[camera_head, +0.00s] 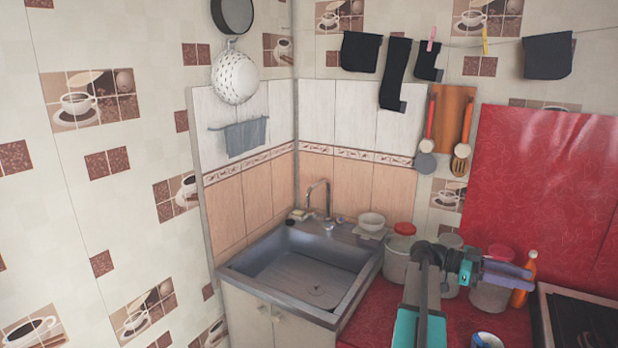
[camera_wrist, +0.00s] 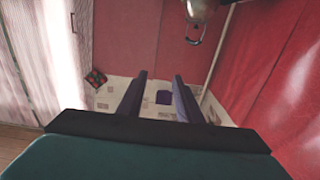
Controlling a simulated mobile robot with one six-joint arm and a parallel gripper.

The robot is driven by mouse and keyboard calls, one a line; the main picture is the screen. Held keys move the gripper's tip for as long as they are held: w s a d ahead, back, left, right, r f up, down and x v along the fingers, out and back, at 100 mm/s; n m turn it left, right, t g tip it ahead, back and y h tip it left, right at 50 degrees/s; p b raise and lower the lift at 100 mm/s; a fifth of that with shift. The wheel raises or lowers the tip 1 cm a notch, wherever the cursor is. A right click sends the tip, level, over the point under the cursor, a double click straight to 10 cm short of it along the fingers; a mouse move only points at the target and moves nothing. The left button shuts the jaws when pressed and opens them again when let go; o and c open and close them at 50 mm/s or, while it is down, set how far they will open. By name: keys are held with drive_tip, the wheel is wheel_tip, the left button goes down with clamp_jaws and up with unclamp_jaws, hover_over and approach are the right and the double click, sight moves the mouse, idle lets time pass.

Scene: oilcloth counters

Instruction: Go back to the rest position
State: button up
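My gripper (camera_head: 518,273) is raised over the red counter at the lower right of the head view, pointing right. In the wrist view its two dark fingers (camera_wrist: 159,78) stand well apart with nothing held between them. A small purple patch shows in the background between the fingers; I cannot tell what it is. In the head view my arm hides parts of the jars behind it.
A metal sink (camera_head: 300,272) is left of my arm. A red-lidded jar (camera_head: 399,256) and an orange bottle (camera_head: 524,280) stand near the arm. A cup (camera_head: 487,340) is at the lower edge. A dark stove (camera_head: 583,320) is at right.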

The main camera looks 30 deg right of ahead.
drive_tip(key=w+a+f+n+t, duration=1.2)
drive_tip(key=w+a+f+n, duration=0.6)
drive_tip(key=w+a+f, duration=0.75)
drive_tip(key=w+a+f+n+t+y, duration=0.1)
drive_tip(key=w+a+f+n+y, duration=0.25)
drive_tip(key=a, duration=0.95)
drive_tip(key=w+a+f+n+t+y, duration=0.15)
drive_tip(key=a+f+n, duration=0.45)
drive_tip(key=a, duration=0.7)
drive_tip(key=w+a+f+n+t+y, duration=0.25)
drive_tip(key=a+f, duration=0.35)
drive_tip(key=a, duration=0.7)
drive_tip(key=s+f+g+b, duration=0.3)
drive_tip(key=s+f+b, duration=0.5)
drive_tip(key=s+f, duration=0.4)
drive_tip(key=s+f+n+g+b, duration=0.1)
drive_tip(key=s+f+g+b, duration=0.2)
drive_tip(key=f, duration=1.9)
drive_tip(key=s+b, duration=0.5)
drive_tip(key=s, duration=0.4)
drive_tip(key=shift+s+a+f, duration=0.35)
drive_tip(key=shift+s+a, duration=0.05)
